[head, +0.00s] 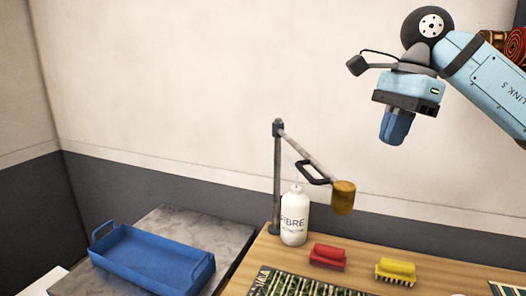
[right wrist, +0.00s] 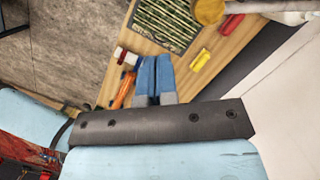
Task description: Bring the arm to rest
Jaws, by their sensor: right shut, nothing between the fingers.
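My right gripper (head: 395,130) is raised high at the upper right of the head view, in front of the pale wall, with its blue fingers pointing down. Its fingers are together and empty. In the right wrist view the gripper (right wrist: 155,72) also shows shut, with nothing held, above the wooden table. A jointed grey arm (head: 305,148) on an upright post, with a dark handle and a brass-coloured head (head: 343,198), stands on the table, well below and left of my gripper and apart from it. My left gripper is not in view.
A white bottle (head: 294,216), a red brush (head: 328,257), a yellow brush (head: 396,271) and a patterned mat (head: 290,286) are on the wooden table (head: 250,262). A blue tray (head: 150,262) sits on a grey stone-like surface at left. The air around my gripper looks clear.

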